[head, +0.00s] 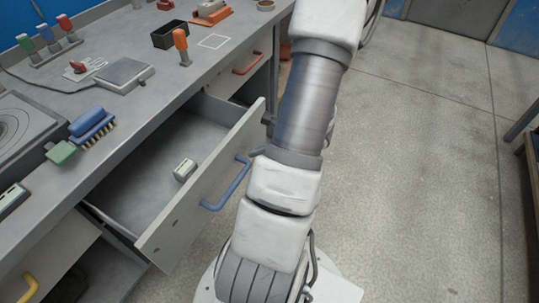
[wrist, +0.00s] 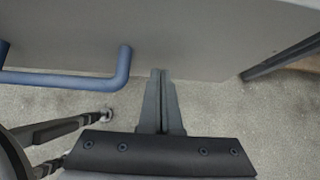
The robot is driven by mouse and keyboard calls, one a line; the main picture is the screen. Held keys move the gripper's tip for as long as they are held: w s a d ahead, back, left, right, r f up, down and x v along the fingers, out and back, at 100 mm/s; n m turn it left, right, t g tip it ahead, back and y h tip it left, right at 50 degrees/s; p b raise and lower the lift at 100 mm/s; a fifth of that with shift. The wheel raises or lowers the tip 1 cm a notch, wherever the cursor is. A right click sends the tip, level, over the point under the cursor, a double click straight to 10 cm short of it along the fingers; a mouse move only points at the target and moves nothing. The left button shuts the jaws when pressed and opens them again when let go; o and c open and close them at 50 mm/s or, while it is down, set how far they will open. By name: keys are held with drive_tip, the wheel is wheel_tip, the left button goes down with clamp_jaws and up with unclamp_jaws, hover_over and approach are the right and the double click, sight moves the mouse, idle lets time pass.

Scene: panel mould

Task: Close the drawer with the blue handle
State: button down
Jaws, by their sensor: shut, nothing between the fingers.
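The drawer (head: 172,226) with the blue handle (head: 228,187) stands open from the workbench. A small pale green-and-white block lies inside it. In the wrist view the grey drawer front (wrist: 205,38) fills the top and the blue handle (wrist: 70,78) is at the left. My gripper (wrist: 160,74) is shut and empty. Its fingertips are to the right of the handle, at the drawer front's lower edge in the picture; I cannot tell whether they touch it. In the head view my gripper is hidden, and my arm stands in front of the drawer's right end.
A drawer with a red handle (head: 248,63) is at the back, and a yellow handle (head: 27,289) is at the lower left. The workbench top (head: 105,140) holds a blue brush (head: 91,123), a black box (head: 170,35) and several tools. The floor (head: 420,170) at the right is clear.

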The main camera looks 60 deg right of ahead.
drive_tip(key=shift+w, duration=0.5)
drive_tip(key=shift+w, duration=0.1)
drive_tip(key=w+b, duration=0.1)
drive_tip(key=w, duration=0.7)
drive_tip(key=w+a+b, duration=0.1)
drive_tip(key=w, duration=0.7)
drive_tip(key=w+a+b, duration=0.1)
drive_tip(key=w, duration=0.7)
drive_tip(key=shift+w, duration=0.1)
drive_tip(key=shift+w+r, duration=0.15)
drive_tip(key=shift+w+a+r, duration=0.1)
